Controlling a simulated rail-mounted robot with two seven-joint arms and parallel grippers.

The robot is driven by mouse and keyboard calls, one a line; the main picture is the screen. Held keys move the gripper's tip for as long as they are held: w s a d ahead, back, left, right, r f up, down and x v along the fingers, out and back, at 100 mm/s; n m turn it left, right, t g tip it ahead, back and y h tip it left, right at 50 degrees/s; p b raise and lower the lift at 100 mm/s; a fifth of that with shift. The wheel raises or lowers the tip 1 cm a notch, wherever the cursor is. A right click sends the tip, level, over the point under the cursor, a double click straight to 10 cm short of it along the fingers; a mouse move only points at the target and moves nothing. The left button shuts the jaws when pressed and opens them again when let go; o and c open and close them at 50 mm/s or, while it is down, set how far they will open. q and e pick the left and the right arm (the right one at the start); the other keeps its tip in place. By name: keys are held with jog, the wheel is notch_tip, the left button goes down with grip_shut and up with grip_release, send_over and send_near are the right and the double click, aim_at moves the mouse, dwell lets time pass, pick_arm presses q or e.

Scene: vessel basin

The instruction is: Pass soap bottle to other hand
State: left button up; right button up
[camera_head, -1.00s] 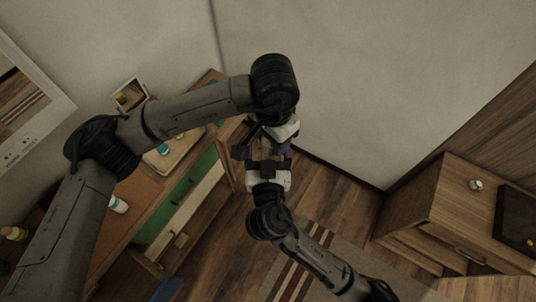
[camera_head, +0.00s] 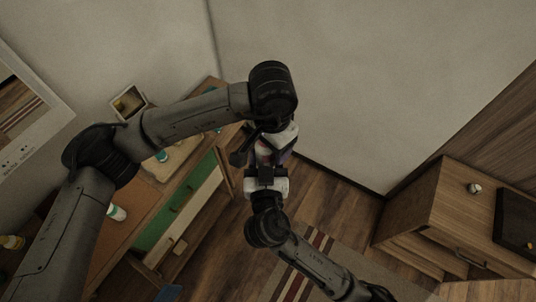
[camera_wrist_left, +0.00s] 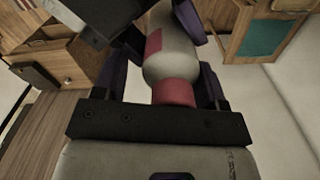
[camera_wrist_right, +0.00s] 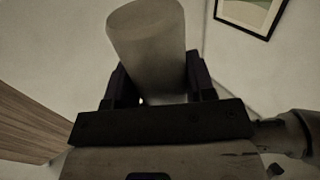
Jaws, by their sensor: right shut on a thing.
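The soap bottle is pale grey with a pink-red neck and a reddish label patch; it shows in the left wrist view (camera_wrist_left: 168,62). In the head view it is mostly hidden between the two hands. My right gripper (camera_head: 266,169) is shut on it; in the right wrist view the bottle's plain round end (camera_wrist_right: 147,50) sticks out beyond the fingers. My left gripper (camera_head: 264,156) faces the right one from above in the picture. Its fingers stand apart on either side of the pink neck, with a gap visible on the left side.
A wooden cabinet with a green drawer front (camera_head: 172,215) stands at left, with a small white bottle (camera_head: 117,213) on top. Another wooden cabinet (camera_head: 448,213) with a dark panel stands at right. The wall is behind the hands; a striped rug (camera_head: 305,262) lies on the floor below.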

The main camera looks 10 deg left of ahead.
pick_arm(q)
jog(key=o, duration=0.4)
jog(key=shift+c, duration=0.2)
